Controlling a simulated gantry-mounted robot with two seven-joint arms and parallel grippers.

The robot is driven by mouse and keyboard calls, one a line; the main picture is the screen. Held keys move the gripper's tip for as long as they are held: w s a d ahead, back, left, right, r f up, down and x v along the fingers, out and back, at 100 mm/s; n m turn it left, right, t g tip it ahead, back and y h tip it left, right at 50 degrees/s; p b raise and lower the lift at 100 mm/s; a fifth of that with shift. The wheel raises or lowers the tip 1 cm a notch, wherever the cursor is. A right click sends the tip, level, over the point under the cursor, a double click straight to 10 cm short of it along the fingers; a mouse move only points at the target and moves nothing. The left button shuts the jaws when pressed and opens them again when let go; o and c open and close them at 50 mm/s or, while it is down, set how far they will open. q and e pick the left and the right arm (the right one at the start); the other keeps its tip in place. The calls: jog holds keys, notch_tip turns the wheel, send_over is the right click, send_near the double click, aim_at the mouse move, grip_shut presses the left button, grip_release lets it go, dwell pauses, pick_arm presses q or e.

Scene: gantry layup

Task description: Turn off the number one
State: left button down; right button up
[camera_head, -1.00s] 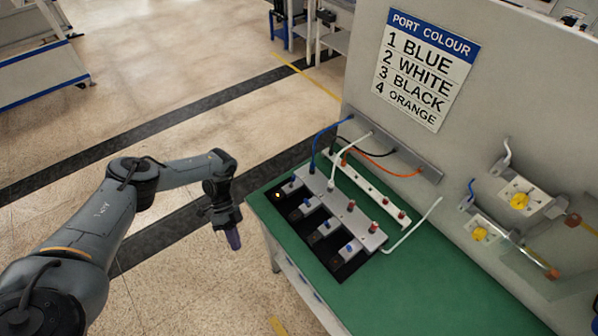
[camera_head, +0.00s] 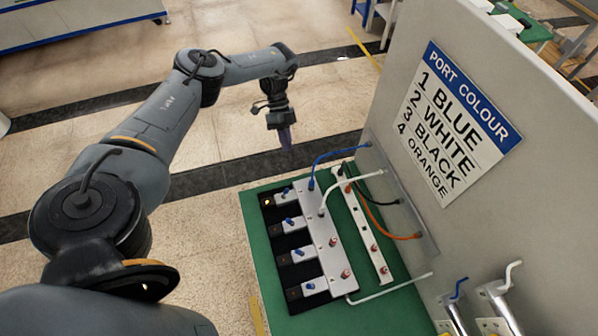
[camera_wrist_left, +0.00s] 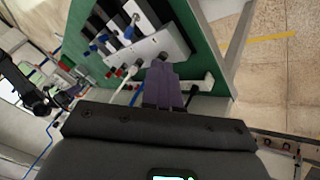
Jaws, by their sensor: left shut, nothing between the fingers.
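A black panel (camera_head: 272,228) lies on the green table with a row of grey switch units carrying blue toggles. The far-end unit (camera_head: 284,198) has a lit yellow lamp (camera_head: 267,203) beside it. A blue cable (camera_head: 335,154) runs from the far end of the grey strip (camera_head: 316,222) to the wall ports. The sign (camera_head: 456,120) lists 1 as blue. My left gripper (camera_head: 286,138) is shut and empty, pointing down near the table's far edge, apart from the units. Its purple fingers (camera_wrist_left: 162,84) are together in the left wrist view.
A white strip (camera_head: 362,232) with red parts lies beside the units, with white, black and orange cables near it. The upright wall (camera_head: 400,150) bounds the table on the right. The floor left of the table is clear.

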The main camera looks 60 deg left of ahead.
aim_at(285, 193)
dwell(0.3)
pick_arm(q)
jog(key=p+x, duration=0.3)
jog(key=x, duration=0.6)
jog(key=shift+d+r, duration=0.1)
jog(key=shift+s+d+p, duration=0.6)
jog(key=shift+d+p, duration=0.1)
jog(key=shift+p, duration=0.3)
jog(key=shift+s+d+p, duration=0.35)
jog(key=shift+s+p, duration=0.25)
jog(key=shift+s+d+p, duration=0.35)
jog(key=shift+d, duration=0.05)
jog(key=shift+f, duration=0.2)
